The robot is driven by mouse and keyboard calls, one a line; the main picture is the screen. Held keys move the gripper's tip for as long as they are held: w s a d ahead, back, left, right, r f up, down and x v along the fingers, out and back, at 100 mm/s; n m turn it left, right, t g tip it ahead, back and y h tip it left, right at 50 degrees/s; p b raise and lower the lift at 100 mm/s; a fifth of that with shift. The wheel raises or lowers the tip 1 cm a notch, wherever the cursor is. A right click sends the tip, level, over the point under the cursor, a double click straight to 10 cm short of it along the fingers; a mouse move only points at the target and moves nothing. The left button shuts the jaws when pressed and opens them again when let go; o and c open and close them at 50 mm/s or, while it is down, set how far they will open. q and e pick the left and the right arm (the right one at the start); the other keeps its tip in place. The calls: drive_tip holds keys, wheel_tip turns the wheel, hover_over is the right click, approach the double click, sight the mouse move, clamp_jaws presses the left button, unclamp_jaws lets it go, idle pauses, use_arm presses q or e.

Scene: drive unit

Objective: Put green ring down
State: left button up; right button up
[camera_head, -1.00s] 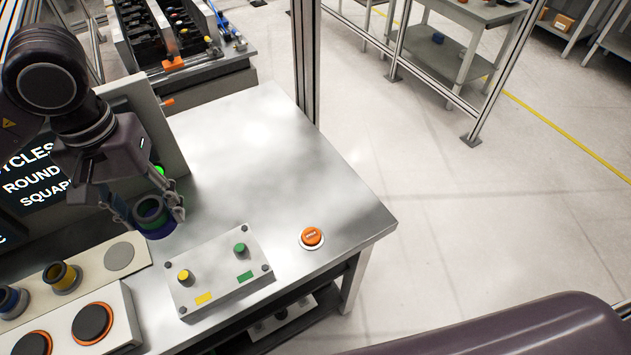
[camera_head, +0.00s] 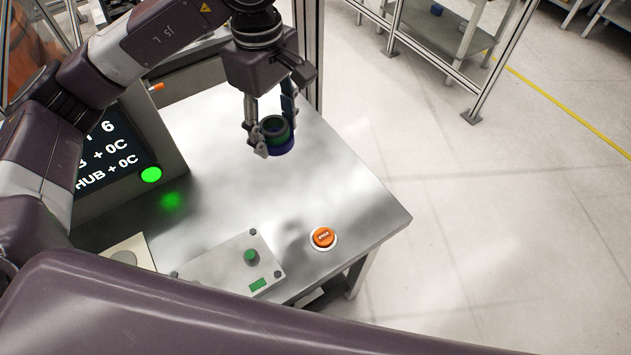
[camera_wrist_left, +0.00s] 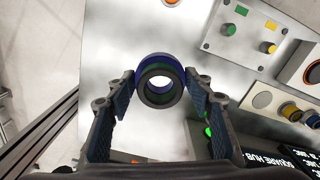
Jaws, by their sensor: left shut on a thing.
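My left gripper (camera_head: 274,134) is shut on the green ring (camera_head: 273,123), a short hollow cylinder with a green band and a blue band below it. It is held in the air over the bare metal table top (camera_head: 330,190). In the left wrist view the ring (camera_wrist_left: 160,100) sits between the two fingertips, with its hole facing the camera and blue showing around its far rim. The ring appears clear of the table, though its exact height is hard to judge. My right gripper is not in view.
A control box with a green button (camera_head: 251,255) and an orange round button (camera_head: 323,237) stand at the table's near side. A screen (camera_head: 110,150) is at the left. The wrist view shows a holder with yellow and blue rings (camera_wrist_left: 291,111). The table's middle is clear.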

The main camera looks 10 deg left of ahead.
sight(315, 183)
use_arm(q)
drive_tip(key=n, duration=0.2)
drive_tip(key=w+d+n, duration=0.1)
drive_tip(key=n, duration=0.3)
drive_tip(key=shift+w+d+r+n, duration=0.1)
drive_tip(key=shift+w+d+n, duration=0.2)
drive_tip(key=shift+w, duration=0.05)
drive_tip(key=w+d+n, duration=0.4)
drive_tip(key=n, duration=1.4)
drive_tip(key=f+p, duration=0.2)
drive_tip(key=f, duration=0.7)
drive_tip(key=f+p, duration=0.2)
drive_tip(key=f, duration=0.7)
drive_tip(key=shift+s+d+f, duration=0.1)
drive_tip(key=shift+s+f, duration=0.1)
drive_tip(key=shift+f, duration=0.75)
